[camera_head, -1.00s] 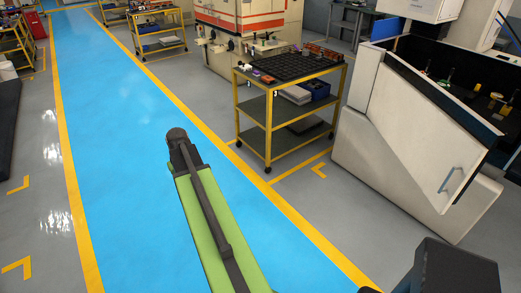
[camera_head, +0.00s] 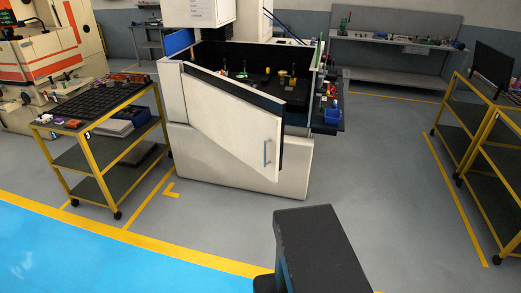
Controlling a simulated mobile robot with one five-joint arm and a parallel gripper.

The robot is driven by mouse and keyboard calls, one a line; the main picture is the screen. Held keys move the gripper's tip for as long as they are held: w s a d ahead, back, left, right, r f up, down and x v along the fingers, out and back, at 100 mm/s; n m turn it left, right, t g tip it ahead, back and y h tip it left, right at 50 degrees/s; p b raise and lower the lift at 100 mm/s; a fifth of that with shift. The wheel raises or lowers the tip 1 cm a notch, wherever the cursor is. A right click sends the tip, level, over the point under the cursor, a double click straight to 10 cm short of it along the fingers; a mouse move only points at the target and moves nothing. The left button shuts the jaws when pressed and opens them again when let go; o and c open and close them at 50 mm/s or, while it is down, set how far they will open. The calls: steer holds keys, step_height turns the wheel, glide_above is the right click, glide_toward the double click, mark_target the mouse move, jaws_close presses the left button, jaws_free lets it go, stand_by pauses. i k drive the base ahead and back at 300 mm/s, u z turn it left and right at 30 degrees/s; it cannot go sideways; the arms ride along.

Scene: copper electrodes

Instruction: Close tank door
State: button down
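The tank (camera_head: 292,180) is a white machine with a dark inside in the upper middle of the head view. Its white door (camera_head: 225,118) stands ajar, swung out from the front, with its left edge near the tank's left corner. A blue-grey handle (camera_head: 267,153) is near the door's right end. Several small tools show inside the tank. My gripper is not in view. A dark grey part at the bottom, right of centre, seems to be mine and is apart from the door.
A yellow cart (camera_head: 92,172) with a black tray on top stands left of the tank. Yellow shelving (camera_head: 470,130) is at the right. A grey workbench (camera_head: 385,78) is at the back. The grey floor (camera_head: 385,190) before and right of the tank is clear.

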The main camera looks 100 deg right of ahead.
mark_target(249, 123)
steer(key=k, duration=0.85)
steer(key=z, duration=0.6)
steer(key=i, duration=1.45)
steer(key=z, duration=0.9)
